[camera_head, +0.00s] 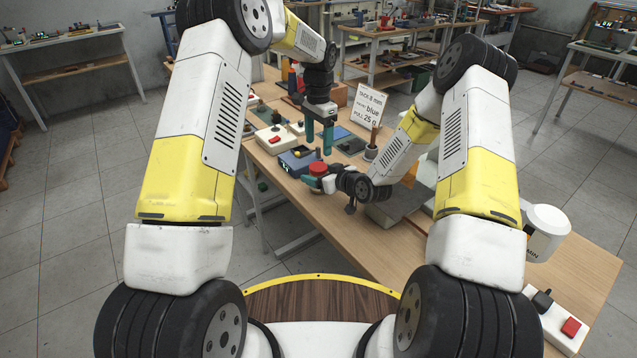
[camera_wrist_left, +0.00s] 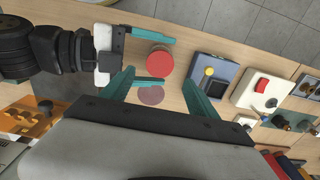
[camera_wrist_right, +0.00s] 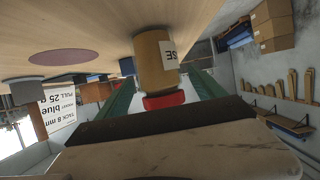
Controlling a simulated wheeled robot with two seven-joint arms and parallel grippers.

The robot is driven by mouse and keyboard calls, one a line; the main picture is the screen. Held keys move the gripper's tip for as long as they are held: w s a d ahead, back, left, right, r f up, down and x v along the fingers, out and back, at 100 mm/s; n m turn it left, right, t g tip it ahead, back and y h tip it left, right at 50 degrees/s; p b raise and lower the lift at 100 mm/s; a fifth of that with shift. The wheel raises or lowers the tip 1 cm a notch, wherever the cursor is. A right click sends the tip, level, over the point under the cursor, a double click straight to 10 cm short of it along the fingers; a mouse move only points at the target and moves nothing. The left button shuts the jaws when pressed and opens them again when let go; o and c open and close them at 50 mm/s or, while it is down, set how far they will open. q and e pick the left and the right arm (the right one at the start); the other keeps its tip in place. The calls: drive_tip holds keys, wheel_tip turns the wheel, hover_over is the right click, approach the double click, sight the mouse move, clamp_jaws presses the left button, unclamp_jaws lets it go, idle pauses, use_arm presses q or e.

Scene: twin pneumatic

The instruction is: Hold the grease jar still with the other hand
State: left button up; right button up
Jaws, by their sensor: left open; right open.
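The grease jar is a tan cylinder with a red lid. It stands upright on the table; its red lid (camera_head: 318,168) shows in the head view and in the left wrist view (camera_wrist_left: 160,61). The right wrist view shows its tan side with part of a label (camera_wrist_right: 154,62). My right gripper (camera_head: 313,176) is open, low beside the jar, with its fingers (camera_wrist_right: 163,78) on either side of it; contact cannot be told. My left gripper (camera_head: 318,149) is open and empty, pointing down above the jar, its fingers also in the left wrist view (camera_wrist_left: 157,76).
A flat mauve disc (camera_wrist_left: 151,96) lies on the table beside the jar. A blue-grey box (camera_head: 295,161) and a white box with a red button (camera_head: 275,139) stand behind. A printed sign (camera_head: 368,104) stands farther back. The wooden table (camera_head: 330,222) is clear in front.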

drive_tip(key=shift+w+a+f, duration=0.15)
drive_tip(key=shift+w+a, duration=0.1)
